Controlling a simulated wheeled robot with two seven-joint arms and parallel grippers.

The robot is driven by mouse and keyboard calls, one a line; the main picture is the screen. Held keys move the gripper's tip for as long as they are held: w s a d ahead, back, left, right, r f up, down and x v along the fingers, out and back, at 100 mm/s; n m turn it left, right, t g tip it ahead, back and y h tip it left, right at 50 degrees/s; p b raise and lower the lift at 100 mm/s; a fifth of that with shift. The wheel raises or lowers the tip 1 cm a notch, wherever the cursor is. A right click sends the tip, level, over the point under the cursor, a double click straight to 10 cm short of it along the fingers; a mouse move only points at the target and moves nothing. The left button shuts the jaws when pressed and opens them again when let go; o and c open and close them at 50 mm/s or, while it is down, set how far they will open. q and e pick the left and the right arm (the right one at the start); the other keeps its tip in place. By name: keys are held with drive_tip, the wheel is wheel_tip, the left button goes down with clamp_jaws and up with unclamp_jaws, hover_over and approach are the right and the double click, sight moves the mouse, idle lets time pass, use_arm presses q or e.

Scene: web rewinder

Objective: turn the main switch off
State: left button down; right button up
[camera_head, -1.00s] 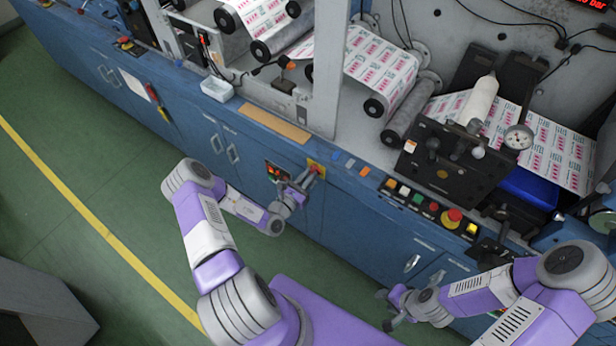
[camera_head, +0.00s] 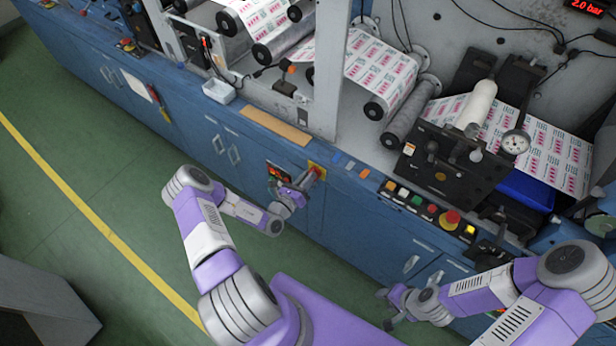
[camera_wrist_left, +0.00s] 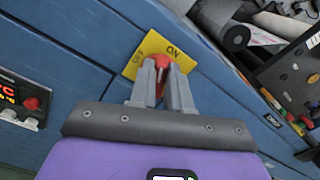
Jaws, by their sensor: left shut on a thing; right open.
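The main switch is a red knob (camera_wrist_left: 164,64) on a yellow plate (camera_wrist_left: 150,45) marked OFF and ON, on the blue cabinet front. In the head view the red knob (camera_head: 319,171) sits at the cabinet's upper edge, centre. My left gripper (camera_wrist_left: 162,85) is shut on the knob, one grey finger on each side. The fingers hide part of the knob, so I cannot tell which mark it points to. In the head view my left gripper (camera_head: 309,180) reaches the knob from the lower left. My right gripper (camera_head: 384,307) is open and empty, low before the cabinet.
A small control panel with a red display (camera_wrist_left: 10,92) is left of the switch. A row of buttons with a red emergency stop (camera_head: 450,217) lies to the right. Printed web rolls (camera_head: 378,66) stand above. The green floor (camera_head: 90,200) at left is clear.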

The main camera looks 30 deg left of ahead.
use_arm(q)
drive_tip(key=n, duration=0.8)
drive_tip(key=f+n, duration=0.1)
drive_tip(key=n, duration=0.3)
drive_tip(key=shift+a+n, duration=0.3)
drive_tip(key=shift+a, duration=0.05)
drive_tip(key=shift+f, duration=0.1)
drive_tip(key=c, duration=1.1)
unclamp_jaws()
drive_tip(key=s, duration=0.7)
drive_tip(key=shift+s+a+p, duration=0.3)
